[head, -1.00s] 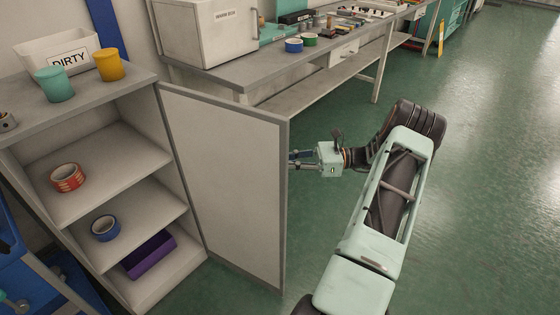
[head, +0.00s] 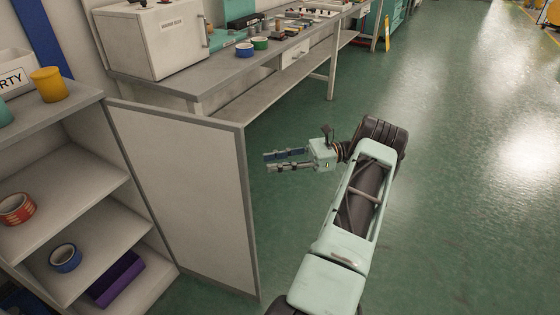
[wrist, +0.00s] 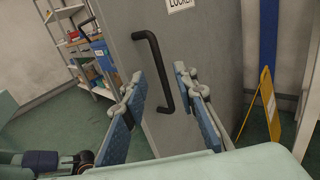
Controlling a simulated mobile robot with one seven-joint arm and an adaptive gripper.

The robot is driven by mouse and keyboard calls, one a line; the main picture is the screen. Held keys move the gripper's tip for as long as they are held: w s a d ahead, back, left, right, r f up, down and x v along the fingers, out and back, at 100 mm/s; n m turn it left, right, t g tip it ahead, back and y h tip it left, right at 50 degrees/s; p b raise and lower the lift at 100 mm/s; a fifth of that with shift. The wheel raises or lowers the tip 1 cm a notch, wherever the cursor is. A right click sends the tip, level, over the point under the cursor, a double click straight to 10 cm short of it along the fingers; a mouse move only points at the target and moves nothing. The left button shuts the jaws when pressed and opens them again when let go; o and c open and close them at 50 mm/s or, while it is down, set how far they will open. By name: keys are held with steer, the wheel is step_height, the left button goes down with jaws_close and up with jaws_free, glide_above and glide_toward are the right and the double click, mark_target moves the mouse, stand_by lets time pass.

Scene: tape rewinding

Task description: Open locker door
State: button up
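The locker (head: 70,215) stands at left in the head view with its door (head: 185,195) swung wide open, inner face and shelves showing. In the wrist view the door's grey outer face (wrist: 215,45) fills the middle, with a black bar handle (wrist: 152,45) and a "LOCKER" label (wrist: 180,4). My gripper (head: 266,162) is open and empty, just right of the door's free edge with a visible gap. In the wrist view my gripper's fingers (wrist: 160,78) are spread, with the handle seen between and beyond them. The handle is hidden in the head view.
Inside are a red tape roll (head: 17,209), a blue tape roll (head: 65,258) and a purple box (head: 116,279). A yellow cup (head: 49,85) stands on top. A workbench (head: 215,82) is behind the door. Green floor (head: 450,220) is free at right.

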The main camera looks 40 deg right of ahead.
steer(key=shift+v, duration=0.9)
